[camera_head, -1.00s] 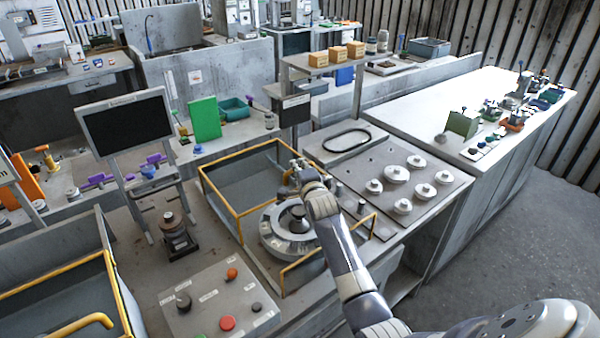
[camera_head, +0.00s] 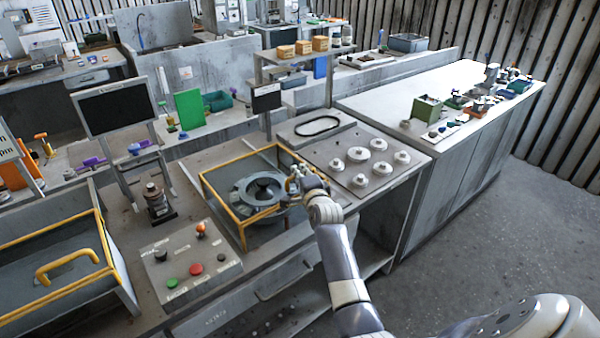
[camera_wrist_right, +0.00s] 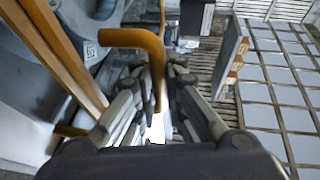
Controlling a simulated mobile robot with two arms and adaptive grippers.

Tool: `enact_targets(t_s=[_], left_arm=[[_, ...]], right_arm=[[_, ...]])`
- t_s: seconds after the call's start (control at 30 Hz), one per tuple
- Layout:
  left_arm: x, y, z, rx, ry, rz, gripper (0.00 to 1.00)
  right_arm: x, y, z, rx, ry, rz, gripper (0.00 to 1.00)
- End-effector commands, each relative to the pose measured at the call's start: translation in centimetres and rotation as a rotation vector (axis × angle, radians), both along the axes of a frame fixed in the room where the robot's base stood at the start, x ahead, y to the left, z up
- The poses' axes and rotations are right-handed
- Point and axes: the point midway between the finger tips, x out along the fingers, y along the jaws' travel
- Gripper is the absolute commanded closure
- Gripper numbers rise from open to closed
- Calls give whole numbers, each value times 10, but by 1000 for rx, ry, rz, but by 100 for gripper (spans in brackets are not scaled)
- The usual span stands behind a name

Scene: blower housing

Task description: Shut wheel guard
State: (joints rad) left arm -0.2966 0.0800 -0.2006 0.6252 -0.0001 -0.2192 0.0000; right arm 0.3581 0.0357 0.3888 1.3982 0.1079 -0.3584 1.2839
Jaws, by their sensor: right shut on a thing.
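The wheel guard (camera_head: 222,202) is a yellow-edged frame on the bench, seen around and in front of the grey round wheel (camera_head: 250,190). I cannot tell exactly how far down it sits. My right gripper (camera_head: 294,183) is at the guard's right side, beside the wheel. In the right wrist view my gripper (camera_wrist_right: 155,82) is shut on the guard's bent yellow handle (camera_wrist_right: 128,38), which runs down between the fingers. The yellow-brown guard bars (camera_wrist_right: 55,45) show at the left there. My left gripper is not in view.
A control box (camera_head: 187,268) with coloured buttons stands at the front left. A plate with several round white knobs (camera_head: 358,154) lies right of the guard. A second yellow-framed box (camera_head: 70,270) is at the far left. Grey floor (camera_head: 480,230) is clear at the right.

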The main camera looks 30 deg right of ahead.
Motion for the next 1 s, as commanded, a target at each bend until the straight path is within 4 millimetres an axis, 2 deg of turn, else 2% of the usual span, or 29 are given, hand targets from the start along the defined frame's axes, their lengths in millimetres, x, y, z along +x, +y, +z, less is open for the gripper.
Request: enact_targets(t_s=[0.3, 0.33, 0.37, 0.77, 1.0], left_arm=[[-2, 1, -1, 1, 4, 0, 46], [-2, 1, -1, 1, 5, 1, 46], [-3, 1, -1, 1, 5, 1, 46], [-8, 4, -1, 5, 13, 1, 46], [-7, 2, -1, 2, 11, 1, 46]], right_arm=[[-2, -1, -3, 1, 6, -1, 100], [-2, -1, -4, 1, 7, -1, 83], [-2, -1, -4, 1, 7, -1, 80], [-4, 1, -2, 0, 3, -1, 80], [-29, 8, 2, 2, 3, -2, 80]])
